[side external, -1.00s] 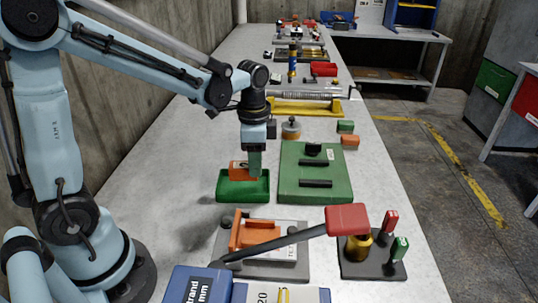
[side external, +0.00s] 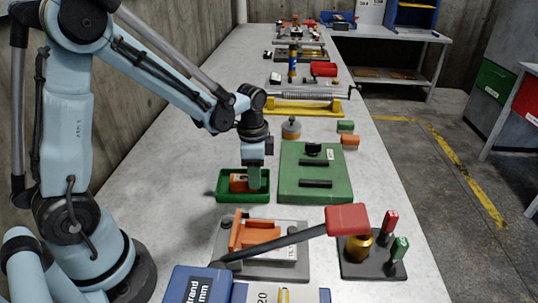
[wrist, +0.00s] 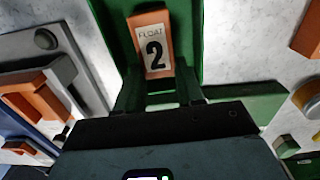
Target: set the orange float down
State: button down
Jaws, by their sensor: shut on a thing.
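The orange float (side external: 238,183) is a small orange block down inside the green tray (side external: 226,199). In the wrist view the float (wrist: 140,19) shows a white label reading "FLOAT 2", with the green tray (wrist: 191,12) around it. My gripper (side external: 254,186) points down into the tray and is shut on the float. In the wrist view the fingers (wrist: 160,92) reach to the label's near end. Whether the float's underside touches the tray floor is hidden by the tray's near wall.
A green plate (side external: 338,190) with black handles lies just right of the tray. A grey plate (side external: 303,268) with an orange clamp (side external: 258,233) and a red-headed lever (side external: 346,219) is in front. Bare table lies left of the tray.

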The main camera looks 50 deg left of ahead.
jog(key=c, duration=0.7)
grip_release()
notch_tip(320, 180, up, 12)
jog(key=s+d+n+t, duration=0.3)
jog(key=s+n+t, duration=0.4)
jog(key=n, duration=0.1)
jog(key=shift+s+d+f, duration=0.25)
jog(key=shift+f, duration=0.1)
